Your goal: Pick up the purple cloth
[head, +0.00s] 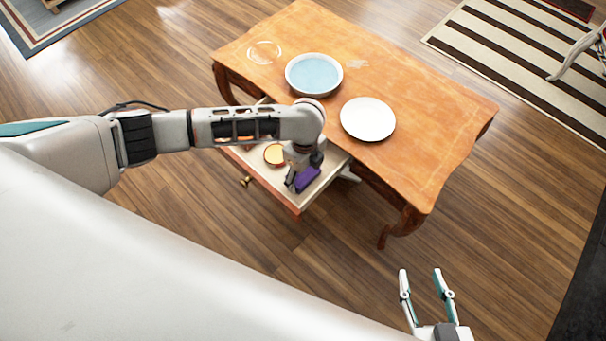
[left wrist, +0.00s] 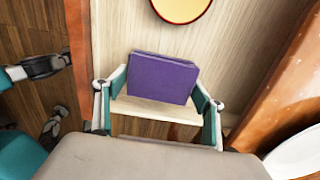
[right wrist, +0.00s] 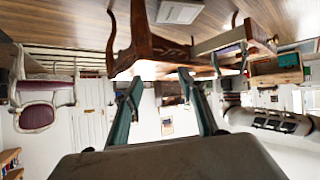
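The purple cloth (left wrist: 163,77) is a folded block lying in the open drawer (left wrist: 109,28) of the wooden table. In the head view the cloth (head: 307,179) is partly hidden by my left gripper (head: 296,182). In the left wrist view the left gripper's fingers (left wrist: 160,92) are open, one on each side of the cloth. A small gap shows on both sides, with no clear grip on it. My right gripper (head: 421,272) is open and empty above the floor, to the right of the drawer; its spread fingers also show in the right wrist view (right wrist: 160,84).
On the tabletop (head: 440,130) are a white plate (head: 368,119), a bowl with blue inside (head: 314,73) and a clear glass dish (head: 264,52). The floor (head: 320,270) in front is clear.

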